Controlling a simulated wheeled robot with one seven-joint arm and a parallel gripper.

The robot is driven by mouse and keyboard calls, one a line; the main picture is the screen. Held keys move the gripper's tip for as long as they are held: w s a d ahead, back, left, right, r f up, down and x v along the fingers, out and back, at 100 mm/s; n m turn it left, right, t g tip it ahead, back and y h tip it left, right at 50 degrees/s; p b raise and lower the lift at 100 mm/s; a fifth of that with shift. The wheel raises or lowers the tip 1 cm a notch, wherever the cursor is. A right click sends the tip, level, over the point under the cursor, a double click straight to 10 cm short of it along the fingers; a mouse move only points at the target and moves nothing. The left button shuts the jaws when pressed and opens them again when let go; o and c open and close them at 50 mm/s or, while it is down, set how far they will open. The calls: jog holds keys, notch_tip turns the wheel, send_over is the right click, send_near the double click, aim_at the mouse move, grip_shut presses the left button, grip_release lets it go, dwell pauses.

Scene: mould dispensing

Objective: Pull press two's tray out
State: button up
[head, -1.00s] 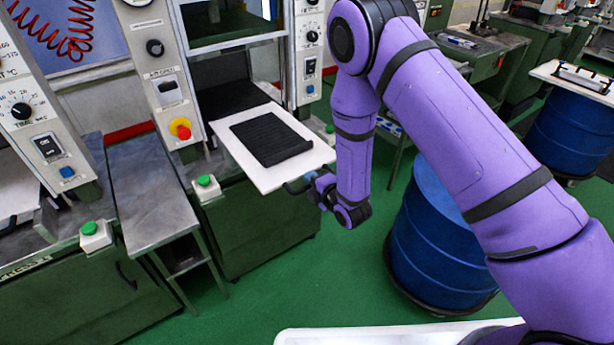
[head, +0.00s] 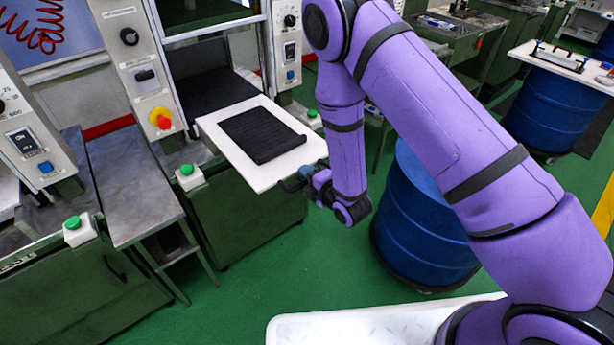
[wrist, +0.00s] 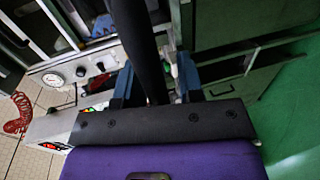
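Press two's tray (head: 215,127) is a white plate sticking out of the front of the middle press, with a flat black ribbed mould (head: 262,135) lying on it. A dark handle (head: 291,185) is at the tray's front edge. My gripper (head: 308,174) is at this handle, low in front of the tray. In the wrist view, the blue fingers (wrist: 156,86) stand on either side of a dark bar (wrist: 146,50), which looks like the handle. The exact finger contact is hard to see. The tray is not visible as a whole there.
A metal side table (head: 130,190) stands left of the press, beside another press. A blue drum (head: 420,225) stands close behind and right of my arm. A white surface (head: 375,325) is at the bottom. Green floor (head: 250,270) is clear in front of the press.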

dwell(0.3)
jog(key=v, duration=1)
jog(key=shift+s+d+r, duration=0.1)
jog(key=shift+s+d, duration=0.1)
jog(key=shift+s, duration=0.1)
